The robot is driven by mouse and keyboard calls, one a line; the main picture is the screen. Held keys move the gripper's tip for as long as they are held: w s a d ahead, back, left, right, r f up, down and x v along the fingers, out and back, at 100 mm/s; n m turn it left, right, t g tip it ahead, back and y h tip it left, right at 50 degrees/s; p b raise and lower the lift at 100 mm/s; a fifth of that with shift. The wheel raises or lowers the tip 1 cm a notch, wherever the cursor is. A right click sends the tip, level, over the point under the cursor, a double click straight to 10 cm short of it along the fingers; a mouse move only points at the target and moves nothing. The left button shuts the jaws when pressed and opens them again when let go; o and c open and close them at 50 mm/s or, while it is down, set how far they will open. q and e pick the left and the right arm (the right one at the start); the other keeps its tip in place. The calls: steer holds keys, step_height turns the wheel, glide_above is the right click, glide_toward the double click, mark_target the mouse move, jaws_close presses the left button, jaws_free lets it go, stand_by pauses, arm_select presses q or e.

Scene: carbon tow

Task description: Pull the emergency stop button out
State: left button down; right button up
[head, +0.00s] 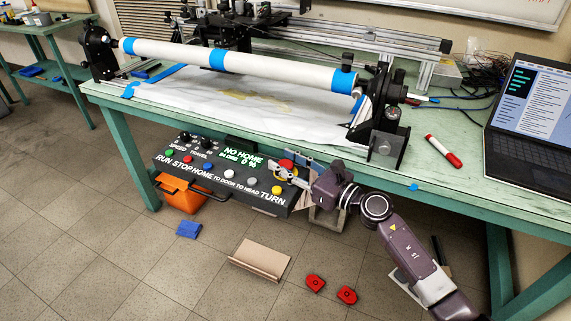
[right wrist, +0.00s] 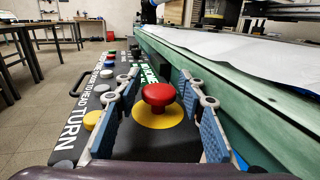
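The emergency stop button is a red mushroom head (right wrist: 158,95) on a yellow round plate in the right wrist view. It sits at the right part of the black control box (head: 222,172), which hangs below the table's front edge; in the head view the red top (head: 287,164) shows partly behind my fingers. My right gripper (head: 284,172) is open, with its blue-padded fingers on either side of the button. In the right wrist view a gap shows between each finger and the button (right wrist: 157,88). My left gripper is not in view.
The green table (head: 455,190) runs just behind the box, with a laptop (head: 530,110) and a red marker (head: 443,151) on it. A yellow button (head: 277,189) and a red button (head: 182,153) are on the box. Red pieces (head: 316,283) lie on the floor.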

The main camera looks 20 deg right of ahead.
steer(key=shift+f, duration=0.1)
